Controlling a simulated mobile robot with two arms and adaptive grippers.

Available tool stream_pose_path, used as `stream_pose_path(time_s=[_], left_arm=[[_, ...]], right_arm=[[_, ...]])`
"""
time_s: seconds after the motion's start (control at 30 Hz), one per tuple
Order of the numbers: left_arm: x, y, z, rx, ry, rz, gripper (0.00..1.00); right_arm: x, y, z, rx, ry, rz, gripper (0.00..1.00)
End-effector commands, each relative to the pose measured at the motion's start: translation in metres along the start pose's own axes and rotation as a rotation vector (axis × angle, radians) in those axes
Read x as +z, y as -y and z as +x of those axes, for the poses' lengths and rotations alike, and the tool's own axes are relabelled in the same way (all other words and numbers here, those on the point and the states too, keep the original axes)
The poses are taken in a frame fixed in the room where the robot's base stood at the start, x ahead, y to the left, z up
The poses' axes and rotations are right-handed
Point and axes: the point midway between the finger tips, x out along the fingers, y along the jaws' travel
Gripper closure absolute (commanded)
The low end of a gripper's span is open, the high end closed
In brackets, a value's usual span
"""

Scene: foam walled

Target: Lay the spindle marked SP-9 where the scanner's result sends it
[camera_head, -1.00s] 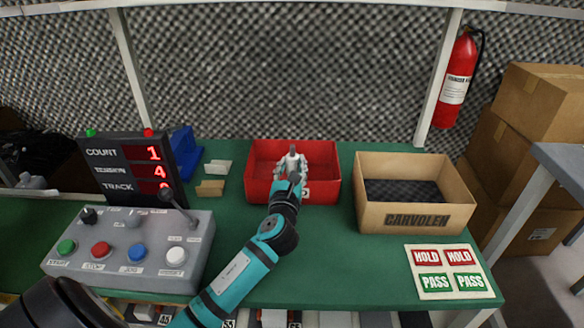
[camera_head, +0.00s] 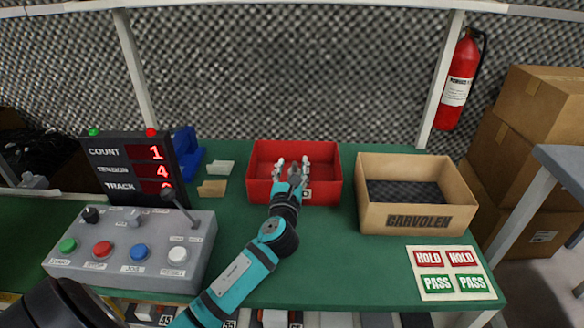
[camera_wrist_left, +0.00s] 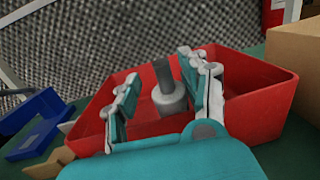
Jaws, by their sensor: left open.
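My left gripper (camera_head: 293,166) is open in the red bin (camera_head: 262,190), its two fingers spread apart. In the left wrist view, a grey spindle-like piece (camera_wrist_left: 168,98) with a dark narrower top stands about upright between the open fingers (camera_wrist_left: 158,90), inside the red bin (camera_wrist_left: 262,98). No marking on it is readable. The display box (camera_head: 106,172) at the left reads COUNT 1 and TENSION 4; its TRACK digit is partly hidden by a lever. It has a green and a red lamp on top. My right gripper is out of view.
An open cardboard box marked CARVOLEN (camera_head: 417,220) stands right of the bin. A HOLD/PASS label sheet (camera_head: 450,272) lies in front of it. A button console (camera_head: 130,262) is at front left.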

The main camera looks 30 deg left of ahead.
Motion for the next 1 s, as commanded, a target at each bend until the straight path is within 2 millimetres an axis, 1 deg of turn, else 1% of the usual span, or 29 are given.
stream_pose_path(time_s=[0.03, 0.2, 0.27, 0.3, 0.4, 0.6, 0.7, 0.83, 1.0], left_arm=[[-0.014, 0.005, -0.004, -0.010, -0.028, 0.002, 0.47], [0.000, 0.005, -0.005, -0.012, -0.027, 0.001, 0.47], [-0.002, 0.005, -0.018, -0.014, -0.029, 0.003, 0.47], [-0.001, 0.005, -0.027, -0.013, -0.027, 0.004, 0.47], [0.001, 0.004, -0.050, -0.011, -0.026, 0.001, 0.47], [0.004, 0.003, -0.091, -0.007, -0.020, 0.001, 0.47], [0.004, 0.002, -0.106, -0.006, -0.018, 0.001, 0.47], [0.006, 0.002, -0.118, -0.006, -0.015, 0.000, 0.47], [0.007, 0.002, -0.122, -0.005, -0.011, 0.001, 0.47]], right_arm=[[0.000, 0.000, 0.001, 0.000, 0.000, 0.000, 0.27], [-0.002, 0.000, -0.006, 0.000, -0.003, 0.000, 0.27], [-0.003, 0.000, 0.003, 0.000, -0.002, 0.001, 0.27], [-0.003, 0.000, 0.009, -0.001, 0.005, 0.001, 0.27], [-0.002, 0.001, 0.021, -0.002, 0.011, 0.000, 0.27], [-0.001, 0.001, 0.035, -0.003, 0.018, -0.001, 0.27], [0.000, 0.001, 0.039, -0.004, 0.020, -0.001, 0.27], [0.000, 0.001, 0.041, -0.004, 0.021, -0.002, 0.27], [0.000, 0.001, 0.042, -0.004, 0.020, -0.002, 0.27]])
